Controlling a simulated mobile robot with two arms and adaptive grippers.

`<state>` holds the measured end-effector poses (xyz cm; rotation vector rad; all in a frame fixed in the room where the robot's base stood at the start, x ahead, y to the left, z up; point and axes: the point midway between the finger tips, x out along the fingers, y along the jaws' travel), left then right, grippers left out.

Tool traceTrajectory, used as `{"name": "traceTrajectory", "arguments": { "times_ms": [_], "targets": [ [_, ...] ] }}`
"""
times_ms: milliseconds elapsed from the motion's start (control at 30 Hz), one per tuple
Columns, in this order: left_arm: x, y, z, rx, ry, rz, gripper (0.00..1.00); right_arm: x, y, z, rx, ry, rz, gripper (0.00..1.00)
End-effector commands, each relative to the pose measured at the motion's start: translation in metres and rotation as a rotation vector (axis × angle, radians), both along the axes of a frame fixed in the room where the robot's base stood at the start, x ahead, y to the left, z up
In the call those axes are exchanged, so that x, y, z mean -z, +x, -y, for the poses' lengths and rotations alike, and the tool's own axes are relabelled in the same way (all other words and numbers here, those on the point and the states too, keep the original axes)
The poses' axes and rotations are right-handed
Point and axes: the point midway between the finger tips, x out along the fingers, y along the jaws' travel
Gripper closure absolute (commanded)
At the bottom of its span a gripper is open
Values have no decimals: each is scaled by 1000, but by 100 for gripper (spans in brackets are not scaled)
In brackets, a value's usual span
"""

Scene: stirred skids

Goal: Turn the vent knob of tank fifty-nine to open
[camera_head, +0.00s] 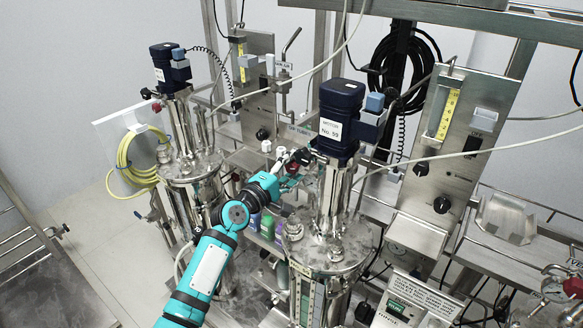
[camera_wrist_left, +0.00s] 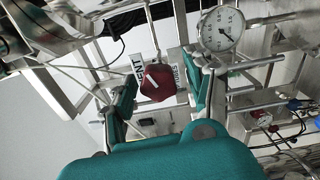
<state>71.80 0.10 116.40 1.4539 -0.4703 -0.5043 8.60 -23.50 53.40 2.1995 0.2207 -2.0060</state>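Tank fifty-nine (camera_head: 322,250) is a steel vessel under a dark blue motor (camera_head: 340,105) whose white label reads No. 59. My left gripper (camera_head: 290,180), teal, is beside the motor column, on its left. In the left wrist view, a dark red knob (camera_wrist_left: 158,83) lies between the two fingers of my left gripper (camera_wrist_left: 160,78). The fingers are apart, with a visible gap at the left of the knob; contact on the right is unclear. A white VENT label (camera_wrist_left: 138,68) shows beside the knob, and a second label is partly hidden. My right gripper is not in view.
A second tank (camera_head: 190,165) with a yellow hose (camera_head: 135,155) stands at the left. A steel control panel (camera_head: 450,140) is at the right. A round gauge (camera_wrist_left: 221,28) and steel pipes lie close to the gripper's right finger in the wrist view.

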Motion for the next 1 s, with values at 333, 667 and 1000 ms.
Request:
{"name": "traceTrajectory", "arguments": {
  "times_ms": [333, 667, 1000],
  "targets": [
    [-1, -4, -3, 0, -1, 2, 44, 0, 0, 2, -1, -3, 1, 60],
    [1, -52, -38, -1, 1, 0, 44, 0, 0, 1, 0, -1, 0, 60],
    [0, -93, -68, -1, 1, 1, 44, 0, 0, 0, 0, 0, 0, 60]
  ]
}}
